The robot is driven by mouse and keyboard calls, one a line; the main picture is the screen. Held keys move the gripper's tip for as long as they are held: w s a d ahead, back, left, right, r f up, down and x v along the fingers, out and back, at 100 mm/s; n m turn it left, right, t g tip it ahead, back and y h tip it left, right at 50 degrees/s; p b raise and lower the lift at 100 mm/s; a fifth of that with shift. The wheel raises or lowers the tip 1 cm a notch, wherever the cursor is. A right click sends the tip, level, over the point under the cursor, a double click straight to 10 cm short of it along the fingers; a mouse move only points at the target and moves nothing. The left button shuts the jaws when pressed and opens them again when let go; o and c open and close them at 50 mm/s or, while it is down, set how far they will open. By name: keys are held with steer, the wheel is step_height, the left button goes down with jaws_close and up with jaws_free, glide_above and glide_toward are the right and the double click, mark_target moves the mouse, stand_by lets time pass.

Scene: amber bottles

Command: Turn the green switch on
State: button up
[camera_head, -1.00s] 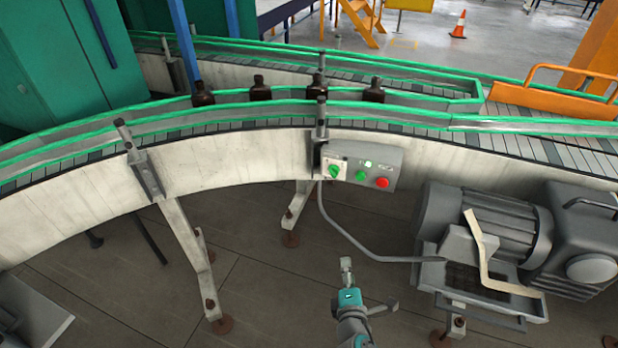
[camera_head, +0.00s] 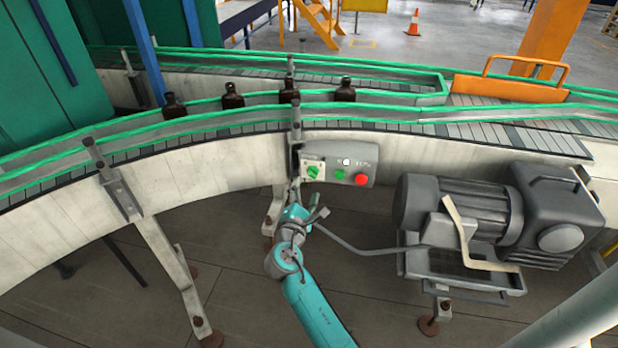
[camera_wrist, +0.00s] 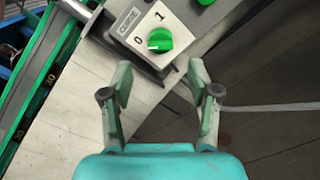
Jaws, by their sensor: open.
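The green switch (camera_head: 313,171) is a round knob on a pale plate at the left end of the grey control box. In the wrist view the green switch (camera_wrist: 160,39) has a white mark on its side towards the printed 0; the 1 is above it. My gripper (camera_wrist: 161,82) is open and empty, its two fingers apart just below the switch plate in that picture, and the knob shows beyond the gap. No contact shows. In the head view my gripper (camera_head: 296,188) is small and partly hidden, just below and left of the switch.
On the box (camera_head: 330,152) a green button (camera_head: 339,174) and a red button (camera_head: 360,180) sit right of the switch. A metal post (camera_head: 296,120) stands close to its left. A cable runs below, a motor (camera_head: 465,205) stands right, and bottles (camera_head: 233,97) stand on the conveyor.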

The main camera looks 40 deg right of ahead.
mark_target(311, 176)
steer(key=x, duration=0.6)
steer(key=shift+w+d, duration=0.1)
steer(key=shift+d, duration=0.15)
jaws_close()
